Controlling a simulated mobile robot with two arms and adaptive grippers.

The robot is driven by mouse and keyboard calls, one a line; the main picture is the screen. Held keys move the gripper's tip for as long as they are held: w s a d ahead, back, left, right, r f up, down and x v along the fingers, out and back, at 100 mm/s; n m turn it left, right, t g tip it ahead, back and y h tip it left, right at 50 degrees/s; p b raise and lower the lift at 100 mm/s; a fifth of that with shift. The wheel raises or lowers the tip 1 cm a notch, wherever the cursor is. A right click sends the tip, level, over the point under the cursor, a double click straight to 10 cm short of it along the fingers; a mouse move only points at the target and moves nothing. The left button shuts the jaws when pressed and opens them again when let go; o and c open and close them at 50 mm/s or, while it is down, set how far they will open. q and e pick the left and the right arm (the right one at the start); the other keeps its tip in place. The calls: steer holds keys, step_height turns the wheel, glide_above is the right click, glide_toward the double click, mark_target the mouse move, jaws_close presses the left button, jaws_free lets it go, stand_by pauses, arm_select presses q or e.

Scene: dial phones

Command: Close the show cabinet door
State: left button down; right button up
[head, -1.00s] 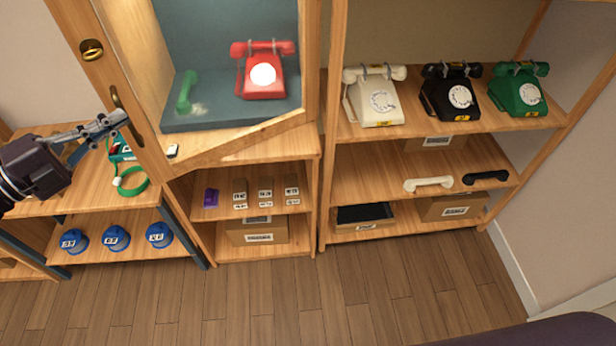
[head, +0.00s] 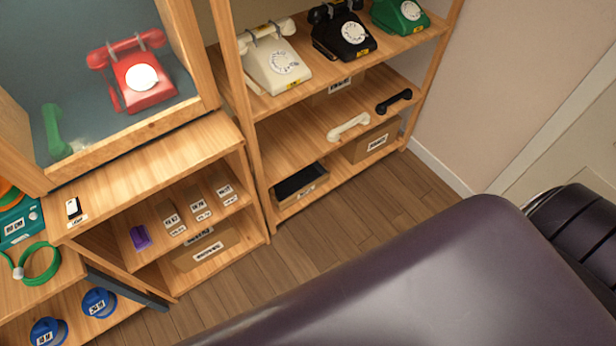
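The show cabinet (head: 205,60) stands at the upper left, cut off by the picture's edges. A red dial phone (head: 143,82) and a green handset (head: 55,130) show through its front. The wooden bottom rail of its door (head: 130,140) runs roughly along the cabinet's front, with a dark line beneath it. The door's handle and upper part are out of view. I cannot tell whether the door is fully shut or slightly ajar. Neither of my grippers is in view.
An open shelf to the right holds white (head: 275,60), black (head: 343,32) and green (head: 400,14) phones, with handsets and boxes below. A green cable (head: 40,262) and blue items (head: 98,302) are at lower left. Bare floor (head: 300,240) lies in front. My dark body covers the lower right.

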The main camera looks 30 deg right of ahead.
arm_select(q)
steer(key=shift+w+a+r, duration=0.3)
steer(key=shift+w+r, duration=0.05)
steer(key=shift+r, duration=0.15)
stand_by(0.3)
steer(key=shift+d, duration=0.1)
